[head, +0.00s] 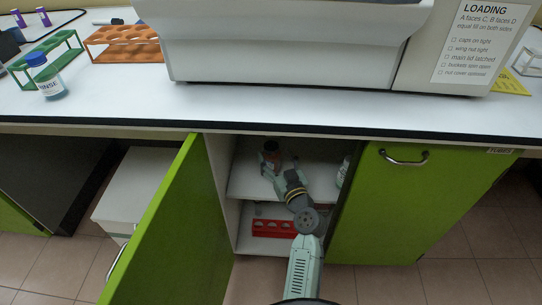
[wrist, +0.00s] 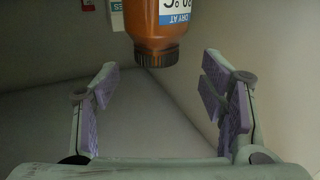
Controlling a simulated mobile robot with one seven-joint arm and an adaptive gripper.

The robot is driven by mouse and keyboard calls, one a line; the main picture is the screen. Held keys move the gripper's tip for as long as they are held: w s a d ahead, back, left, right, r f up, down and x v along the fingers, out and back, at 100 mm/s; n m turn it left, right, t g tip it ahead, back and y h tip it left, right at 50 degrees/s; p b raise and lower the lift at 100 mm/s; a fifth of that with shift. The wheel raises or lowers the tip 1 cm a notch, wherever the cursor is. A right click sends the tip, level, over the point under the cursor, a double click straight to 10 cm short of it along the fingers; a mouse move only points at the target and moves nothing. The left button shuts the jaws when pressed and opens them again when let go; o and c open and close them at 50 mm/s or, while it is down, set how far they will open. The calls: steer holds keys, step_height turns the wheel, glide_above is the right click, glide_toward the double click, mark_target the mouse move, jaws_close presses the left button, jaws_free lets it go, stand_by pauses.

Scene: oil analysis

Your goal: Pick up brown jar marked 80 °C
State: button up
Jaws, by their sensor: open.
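The brown jar (wrist: 172,22) has a dark ribbed cap and a white and blue label reading "80 °C" and "DRY AT". It appears upside down in the wrist view, with its far end cut off by the top edge. My gripper (wrist: 160,78) is open and empty, its purple-padded fingers spread wide. The jar's cap is just beyond the gap between the fingertips, apart from both. In the head view the jar (head: 271,147) is on the upper shelf (head: 240,182) of the open cabinet, partly hidden by my gripper (head: 270,168).
The open green door (head: 170,235) stands left of my arm, and a shut green door (head: 395,215) is on the right. A pale bottle (head: 343,171) is at the shelf's right side. A red rack (head: 274,229) sits below. The countertop edge (head: 270,128) overhangs the cabinet.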

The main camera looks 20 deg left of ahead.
mark_target(272, 147)
steer(key=p+x, duration=0.2)
steer(key=x, duration=0.2)
steer(key=shift+w, duration=0.25)
steer(key=shift+w+a+f, duration=0.1)
steer(key=shift+w+a, duration=0.25)
steer(key=shift+w, duration=0.05)
steer(key=shift+c, duration=0.5)
steer(key=shift+d+f, duration=0.1)
jaws_close()
